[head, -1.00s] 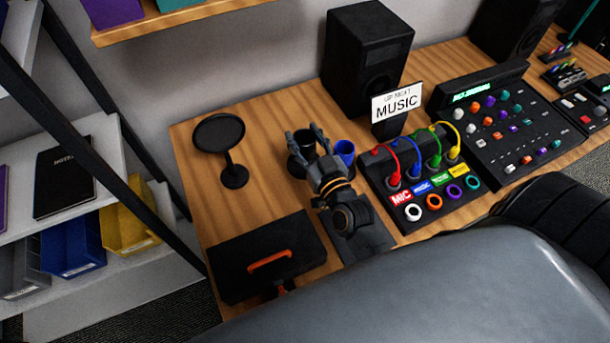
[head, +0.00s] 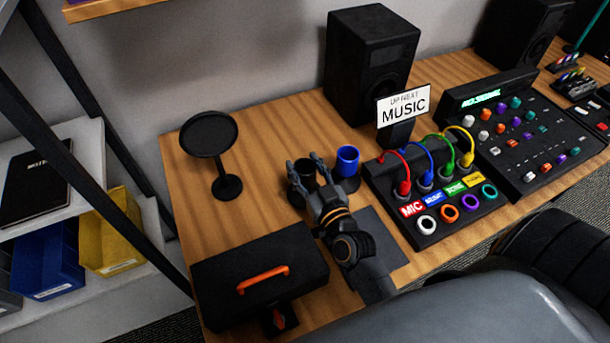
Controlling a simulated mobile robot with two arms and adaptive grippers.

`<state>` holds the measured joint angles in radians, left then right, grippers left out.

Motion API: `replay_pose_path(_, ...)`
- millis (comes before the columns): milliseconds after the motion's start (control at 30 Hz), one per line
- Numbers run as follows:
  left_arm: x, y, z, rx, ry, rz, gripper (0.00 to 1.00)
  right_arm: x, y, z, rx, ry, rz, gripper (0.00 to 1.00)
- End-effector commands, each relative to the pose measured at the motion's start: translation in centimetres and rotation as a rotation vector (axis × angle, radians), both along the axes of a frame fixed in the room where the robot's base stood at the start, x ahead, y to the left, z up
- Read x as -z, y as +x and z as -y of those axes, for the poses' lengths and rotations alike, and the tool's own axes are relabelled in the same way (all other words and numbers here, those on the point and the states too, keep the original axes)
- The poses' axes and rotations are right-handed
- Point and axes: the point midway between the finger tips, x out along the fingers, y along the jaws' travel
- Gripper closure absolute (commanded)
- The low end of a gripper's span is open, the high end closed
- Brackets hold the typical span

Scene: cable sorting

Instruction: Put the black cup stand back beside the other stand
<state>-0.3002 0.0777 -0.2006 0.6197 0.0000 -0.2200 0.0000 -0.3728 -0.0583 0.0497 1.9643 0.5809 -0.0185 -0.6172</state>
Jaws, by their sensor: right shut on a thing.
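The black cup stand (head: 304,177) is a dark round cup on the wooden desk side, left of the mat. My right gripper (head: 303,163) is around it, one finger on each side, shut on it. Its lower part is partly hidden by the gripper, and I cannot tell whether it touches the desk. The other stand holds a blue cup (head: 347,157) and stands just to the right and slightly farther back, with a small gap between them. My left gripper is not in view.
A black round disc on a stand (head: 208,135) stands to the left. A black case with an orange handle (head: 258,277) lies in front. A cable box (head: 432,205) and a speaker (head: 372,62) are to the right and behind. Desk (head: 255,135) between disc and speaker is clear.

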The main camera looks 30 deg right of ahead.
Motion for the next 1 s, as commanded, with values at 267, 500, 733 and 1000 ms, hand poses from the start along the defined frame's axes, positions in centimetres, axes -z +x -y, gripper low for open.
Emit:
replay_pose_path(267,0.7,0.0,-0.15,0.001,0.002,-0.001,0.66,0.42,0.03,0.02,0.001,0.0,0.005,1.0)
replay_pose_path(500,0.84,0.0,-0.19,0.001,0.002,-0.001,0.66,0.94,0.0,-0.02,0.0,0.0,0.0,0.45)
replay_pose_path(733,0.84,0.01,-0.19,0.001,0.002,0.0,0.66,0.92,0.0,-0.02,0.0,0.0,0.0,0.31)
replay_pose_path(1000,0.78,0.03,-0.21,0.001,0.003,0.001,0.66,0.74,-0.44,-0.03,0.0,-0.001,-0.002,0.31)
